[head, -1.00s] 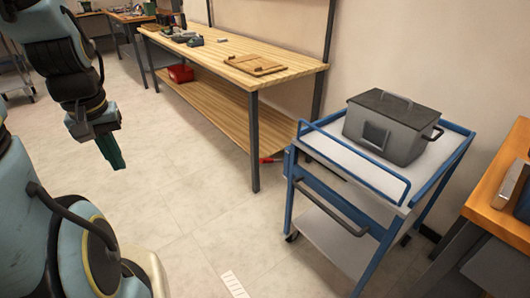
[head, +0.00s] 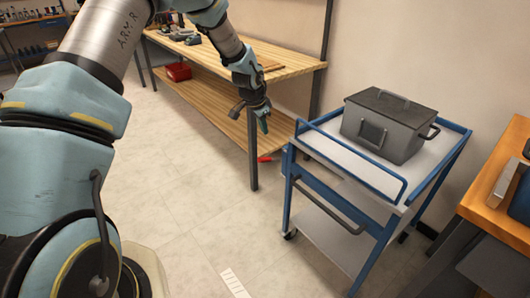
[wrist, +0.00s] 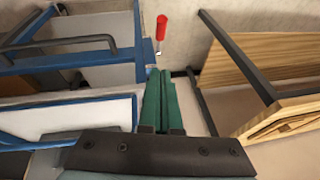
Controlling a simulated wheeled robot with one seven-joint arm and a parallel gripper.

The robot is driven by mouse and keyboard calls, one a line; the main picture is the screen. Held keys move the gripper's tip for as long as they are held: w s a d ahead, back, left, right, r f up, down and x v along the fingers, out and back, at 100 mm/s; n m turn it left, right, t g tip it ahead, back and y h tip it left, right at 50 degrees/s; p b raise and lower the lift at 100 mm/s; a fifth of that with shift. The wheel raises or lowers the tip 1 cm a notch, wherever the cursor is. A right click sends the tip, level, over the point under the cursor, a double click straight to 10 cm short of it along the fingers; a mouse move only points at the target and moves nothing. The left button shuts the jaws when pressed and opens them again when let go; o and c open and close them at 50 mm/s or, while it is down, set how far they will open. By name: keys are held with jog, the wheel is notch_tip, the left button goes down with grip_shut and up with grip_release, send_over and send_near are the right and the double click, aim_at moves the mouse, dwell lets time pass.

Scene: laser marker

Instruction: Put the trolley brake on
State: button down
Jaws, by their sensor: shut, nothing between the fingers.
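The blue-framed trolley (head: 325,152) stands at the right, with a white top shelf and a lower shelf. A small red lever (head: 265,159) shows low by the trolley's far left side. It also shows in the wrist view as a red grip (wrist: 161,28) on a short metal stem, beside the trolley's blue frame (wrist: 60,58). I take it for the brake; its joint to the trolley is not clear. My gripper (head: 265,125) is above and apart from the lever, pointing down. In the wrist view its green fingers (wrist: 160,75) are shut and empty.
A grey lidded box (head: 383,133) sits on the trolley. A wooden workbench (head: 240,58) with a dark leg (head: 253,150) stands left of the lever. An orange-topped bench (head: 490,190) is at the right.

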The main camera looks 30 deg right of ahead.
jog(key=shift+d+f, duration=0.1)
jog(key=shift+d, duration=0.15)
jog(key=shift+f, duration=0.1)
jog(key=p, duration=0.4)
send_over(267, 158)
jog(key=f, duration=1.1)
jog(key=shift+s+a+f, duration=0.25)
jog(key=shift+s+a, duration=0.1)
jog(key=shift+a+f, duration=0.2)
jog(key=shift+f, duration=0.4)
jog(key=shift+a, duration=0.1)
